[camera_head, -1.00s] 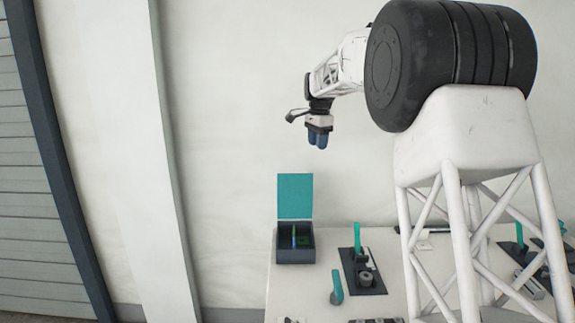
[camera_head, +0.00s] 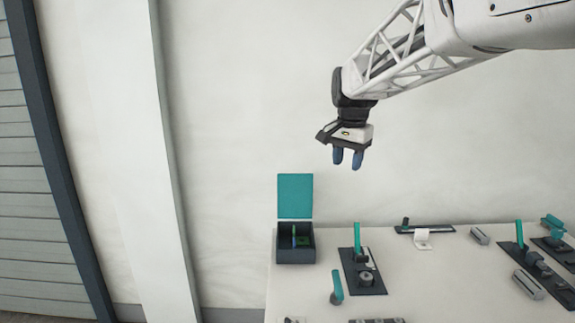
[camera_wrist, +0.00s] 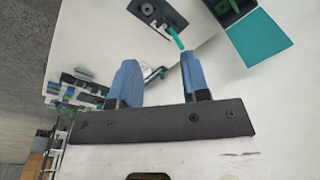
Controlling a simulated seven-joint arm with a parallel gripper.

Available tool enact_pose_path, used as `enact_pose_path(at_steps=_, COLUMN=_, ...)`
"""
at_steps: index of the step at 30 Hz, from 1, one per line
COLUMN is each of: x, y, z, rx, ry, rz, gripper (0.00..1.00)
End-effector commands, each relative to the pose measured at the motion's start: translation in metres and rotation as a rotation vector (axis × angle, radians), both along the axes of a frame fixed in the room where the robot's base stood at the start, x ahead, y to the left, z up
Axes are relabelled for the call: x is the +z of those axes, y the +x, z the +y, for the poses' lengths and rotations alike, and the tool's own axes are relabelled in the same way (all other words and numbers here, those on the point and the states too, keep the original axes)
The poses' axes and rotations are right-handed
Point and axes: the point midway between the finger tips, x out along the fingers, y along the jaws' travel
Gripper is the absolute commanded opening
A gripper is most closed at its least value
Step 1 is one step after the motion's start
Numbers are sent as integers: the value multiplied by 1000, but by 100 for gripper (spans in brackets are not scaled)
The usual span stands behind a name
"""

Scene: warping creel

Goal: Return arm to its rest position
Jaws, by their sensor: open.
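My gripper (camera_head: 347,158) hangs in the air above the back of the table, in front of the white wall. Its two blue fingers point down and stand apart with nothing between them. In the wrist view the gripper (camera_wrist: 158,82) also shows its blue fingers apart and empty. The gripper is well above the table and touches nothing there.
The white table (camera_head: 420,275) carries a dark box (camera_head: 296,253) with a teal lid standing open (camera_head: 295,196), a dark plate (camera_head: 362,272) with a teal lever (camera_head: 357,238), a loose teal-handled piece (camera_head: 337,288), and fixtures at right. The air around my gripper is clear.

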Motion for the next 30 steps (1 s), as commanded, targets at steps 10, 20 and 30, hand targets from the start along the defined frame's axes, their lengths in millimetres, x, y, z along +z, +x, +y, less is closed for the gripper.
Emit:
enact_pose_path(at_steps=10, x=-17, y=-96, z=-13, rx=148, ry=-21, rz=-31, gripper=42)
enact_pose_path(at_steps=20, x=-45, y=-185, z=-22, rx=290, ry=-45, rz=-58, gripper=42)
enact_pose_path(at_steps=30, x=-86, y=-275, z=-29, rx=435, ry=-76, rz=-86, gripper=42)
